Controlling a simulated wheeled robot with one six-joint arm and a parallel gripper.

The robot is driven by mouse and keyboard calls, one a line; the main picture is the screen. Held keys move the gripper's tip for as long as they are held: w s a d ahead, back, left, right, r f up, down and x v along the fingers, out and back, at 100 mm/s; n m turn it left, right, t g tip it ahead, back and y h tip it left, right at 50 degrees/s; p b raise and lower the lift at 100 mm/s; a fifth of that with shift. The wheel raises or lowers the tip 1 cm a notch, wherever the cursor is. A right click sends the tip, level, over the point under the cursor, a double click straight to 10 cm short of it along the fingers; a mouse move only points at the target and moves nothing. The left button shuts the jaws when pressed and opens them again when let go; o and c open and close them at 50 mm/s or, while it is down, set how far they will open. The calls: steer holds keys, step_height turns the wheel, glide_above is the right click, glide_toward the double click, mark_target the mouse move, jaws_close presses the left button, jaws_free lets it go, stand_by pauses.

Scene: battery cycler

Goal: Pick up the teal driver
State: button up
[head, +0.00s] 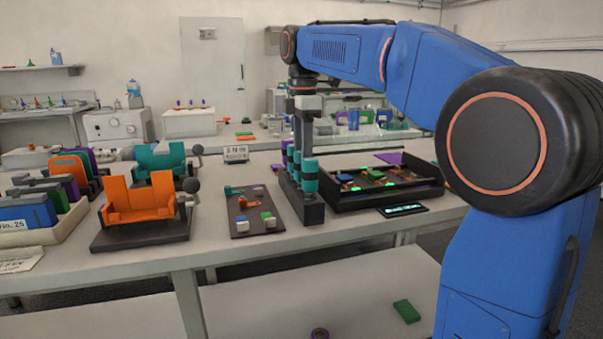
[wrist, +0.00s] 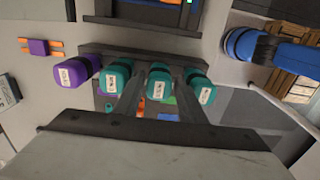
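Three teal drivers and a purple driver (wrist: 72,72) stand in a dark rack (head: 313,213). In the wrist view the teal drivers form a row: left (wrist: 115,77), middle (wrist: 157,83) and right (wrist: 200,88). The front teal driver also shows in the head view (head: 309,176). My gripper (head: 302,150) points down over the rack. Its two dark fingers are apart, and in the wrist view they reach toward the middle teal driver, one on each side. I cannot tell whether they touch it. The drivers' lower parts are partly hidden by the rack.
A black tray (head: 385,200) with small lit parts lies right of the rack. A dark mat (head: 245,228) with small parts lies left of it. An orange holder (head: 140,203) stands further left. A green block (head: 407,311) lies on the lower shelf.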

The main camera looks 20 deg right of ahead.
steer(key=shift+a+f, duration=0.15)
steer(key=shift+f, duration=2.1)
jaws_close()
steer(key=shift+r, duration=0.15)
